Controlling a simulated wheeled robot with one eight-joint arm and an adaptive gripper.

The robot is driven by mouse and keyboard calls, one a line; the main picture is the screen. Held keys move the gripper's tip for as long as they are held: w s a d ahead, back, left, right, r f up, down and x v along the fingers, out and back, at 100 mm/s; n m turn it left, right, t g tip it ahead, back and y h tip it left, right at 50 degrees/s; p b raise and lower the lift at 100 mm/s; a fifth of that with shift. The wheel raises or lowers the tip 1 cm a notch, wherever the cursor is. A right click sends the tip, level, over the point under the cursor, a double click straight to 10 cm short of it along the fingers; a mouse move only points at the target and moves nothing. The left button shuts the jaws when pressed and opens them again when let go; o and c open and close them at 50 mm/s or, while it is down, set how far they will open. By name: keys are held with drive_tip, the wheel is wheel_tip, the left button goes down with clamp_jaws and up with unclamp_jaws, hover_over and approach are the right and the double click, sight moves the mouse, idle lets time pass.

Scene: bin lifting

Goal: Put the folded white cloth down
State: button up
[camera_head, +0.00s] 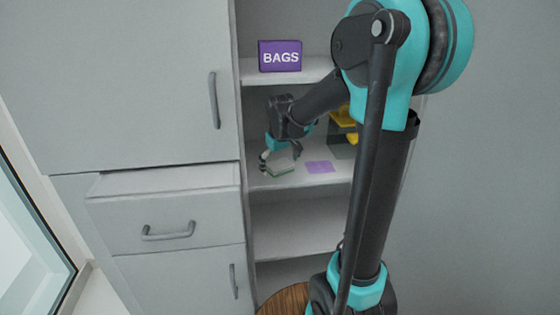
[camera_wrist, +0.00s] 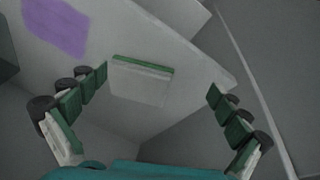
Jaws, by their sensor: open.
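The folded white cloth (camera_head: 280,170) lies on the middle shelf (camera_head: 340,178) near the shelf's left side. In the wrist view the cloth (camera_wrist: 140,86) is a flat pale block with a green strip along its far edge. My gripper (camera_head: 278,160) is at the cloth. In the wrist view my gripper (camera_wrist: 159,84) is open, with one finger on either side of the cloth. Gaps show between the cloth and both fingertips. A purple patch (camera_head: 319,167) lies flat on the shelf to the right of the cloth; it also shows in the wrist view (camera_wrist: 55,25).
A purple BAGS box (camera_head: 280,56) stands on the shelf above. A dark container with yellow (camera_head: 343,135) stands behind my arm on the middle shelf.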

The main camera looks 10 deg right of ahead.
drive_tip(key=s+d+f+m, duration=0.1)
drive_tip(key=s+f, duration=0.2)
drive_tip(key=s, duration=0.5)
drive_tip(key=s+d+f+m, duration=0.1)
drive_tip(key=s+d+f, duration=0.1)
drive_tip(key=s+f, duration=0.2)
drive_tip(key=s+d+f+m+t, duration=0.1)
drive_tip(key=s+d+f+m, duration=0.1)
drive_tip(key=s, duration=0.9)
drive_tip(key=shift+s+d+f, duration=0.2)
drive_tip(key=shift+s+f, duration=0.15)
drive_tip(key=shift+f, duration=0.3)
drive_tip(key=shift+w, duration=0.1)
